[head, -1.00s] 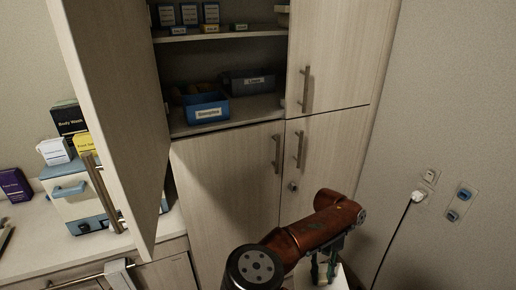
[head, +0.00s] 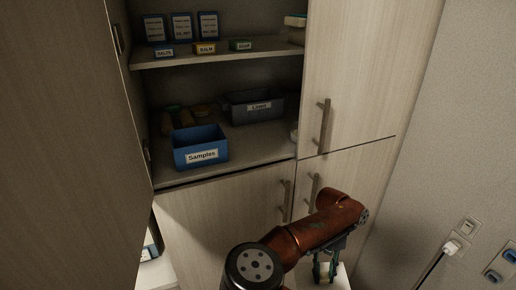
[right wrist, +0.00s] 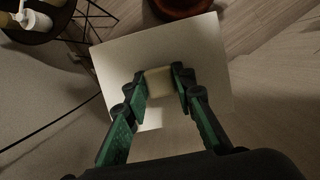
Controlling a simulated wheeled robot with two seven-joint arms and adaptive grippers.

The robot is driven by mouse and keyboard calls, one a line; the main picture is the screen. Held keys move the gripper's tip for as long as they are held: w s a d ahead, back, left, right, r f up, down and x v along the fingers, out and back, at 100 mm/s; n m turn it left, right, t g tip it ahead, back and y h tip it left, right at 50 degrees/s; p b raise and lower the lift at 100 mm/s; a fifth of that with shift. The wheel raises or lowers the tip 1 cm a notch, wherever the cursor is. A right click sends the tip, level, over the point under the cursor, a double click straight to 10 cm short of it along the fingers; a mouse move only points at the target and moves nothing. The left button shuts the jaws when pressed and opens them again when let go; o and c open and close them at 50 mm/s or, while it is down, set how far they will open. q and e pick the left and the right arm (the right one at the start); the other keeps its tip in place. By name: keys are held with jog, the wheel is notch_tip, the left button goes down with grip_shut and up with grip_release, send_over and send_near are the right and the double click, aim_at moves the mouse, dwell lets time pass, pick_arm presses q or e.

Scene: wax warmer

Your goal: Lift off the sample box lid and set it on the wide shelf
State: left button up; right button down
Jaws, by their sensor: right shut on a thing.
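My right gripper (head: 326,274) is low at the bottom of the head view, in front of the lower cabinet doors. In the right wrist view its fingers are shut on a small beige block, seemingly the knob of the pale flat sample box lid (right wrist: 125,75). A pale piece of the lid (head: 340,281) shows under the fingers in the head view. The blue sample box (head: 200,147), labelled "Samples", stands topless on the lower cabinet shelf (head: 255,150). A narrower-looking upper shelf (head: 215,55) is above it. My left gripper is out of view.
A dark "Linen" box (head: 255,105) stands behind the sample box, with rolled items to its left. Small labelled boxes (head: 182,28) fill the upper shelf. An open cabinet door (head: 65,130) blocks the left; a closed door (head: 360,70) is at right.

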notch_tip(320, 180, up, 9)
jog(key=p, duration=0.6)
jog(key=shift+w+d+f+p, duration=0.1)
jog(key=shift+d+f+p, duration=0.05)
jog(key=shift+p, duration=0.25)
notch_tip(320, 180, up, 7)
jog(key=p, duration=0.7)
send_over(325, 275)
pick_arm(q)
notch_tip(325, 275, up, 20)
jog(key=p, duration=0.5)
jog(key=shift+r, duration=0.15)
pick_arm(e)
notch_tip(325, 275, up, 6)
jog(key=shift+f, duration=0.15)
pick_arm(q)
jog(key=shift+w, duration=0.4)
